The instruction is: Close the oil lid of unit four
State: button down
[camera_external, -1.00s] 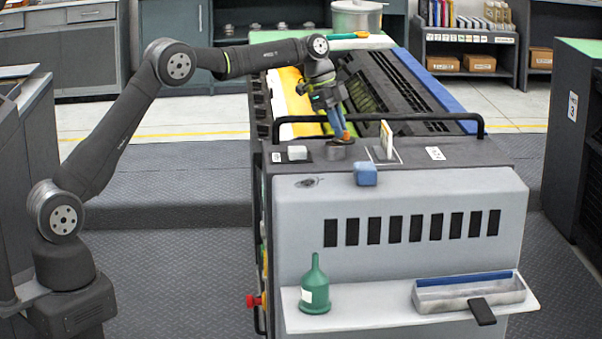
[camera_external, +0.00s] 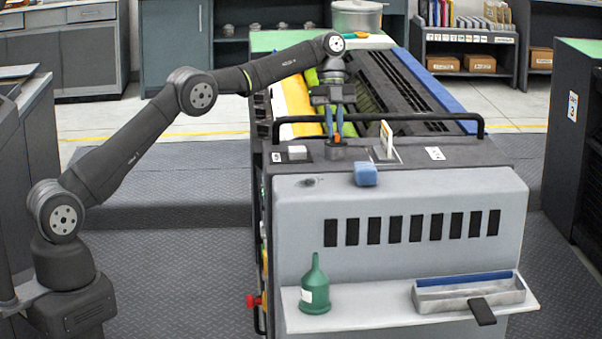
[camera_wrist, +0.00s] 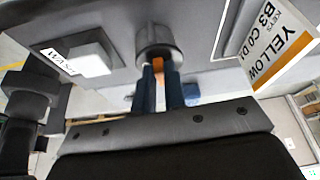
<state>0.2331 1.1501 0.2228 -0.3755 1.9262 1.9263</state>
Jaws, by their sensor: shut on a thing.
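My gripper (camera_external: 335,137) points straight down at the top of the grey ink unit (camera_external: 400,195). Its two blue fingers are shut on a small orange piece at a dark round cap (camera_wrist: 156,42), which looks like the oil lid. The cap also shows in the external view (camera_external: 338,152). In the wrist view the orange piece (camera_wrist: 158,66) lies between the fingers (camera_wrist: 160,85). The fingers partly hide the cap, and I cannot tell whether it is fully seated. No number for the unit is readable.
A white block (camera_external: 297,152) stands left of the cap and a yellow-labelled card (camera_wrist: 285,45) right of it. A black rail (camera_external: 400,118) crosses behind. A blue block (camera_external: 366,174) lies in front. A green oil can (camera_external: 315,290) and a tray (camera_external: 470,294) are on the shelf.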

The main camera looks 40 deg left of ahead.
jog(key=shift+a+m+y, duration=0.1)
jog(key=shift+m+y, duration=0.2)
jog(key=shift+m, duration=0.3)
jog(key=c, duration=1.5)
grip_release()
